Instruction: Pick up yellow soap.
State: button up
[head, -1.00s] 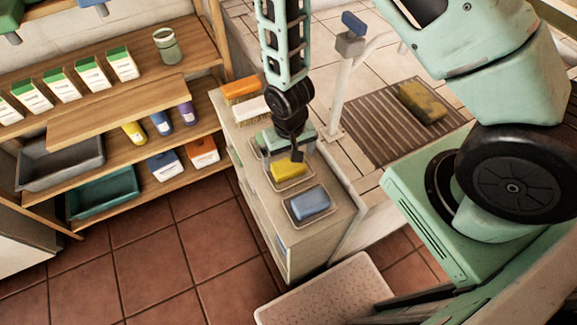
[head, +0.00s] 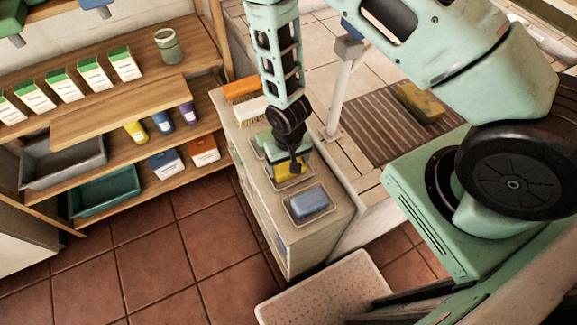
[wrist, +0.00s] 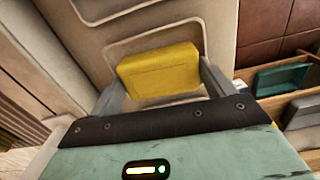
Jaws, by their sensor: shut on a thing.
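The yellow soap (head: 289,168) is at its tray on the cabinet top in the head view, partly hidden by my gripper (head: 288,166). In the wrist view the yellow soap (wrist: 160,72) lies between the two fingers of my gripper (wrist: 163,88), one finger against each side. My gripper is shut on the soap. Whether the soap touches its tray (head: 276,187) or is lifted slightly I cannot tell.
A blue soap (head: 310,201) lies in a tray in front of the yellow one. Shelves with boxes are at left. A pale bin (head: 325,290) is on the floor below.

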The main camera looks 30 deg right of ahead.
notch_tip(320, 180, up, 10)
jog(key=b, duration=0.2)
dwell(0.7)
jog(key=o, duration=0.5)
jog(key=c, duration=0.6)
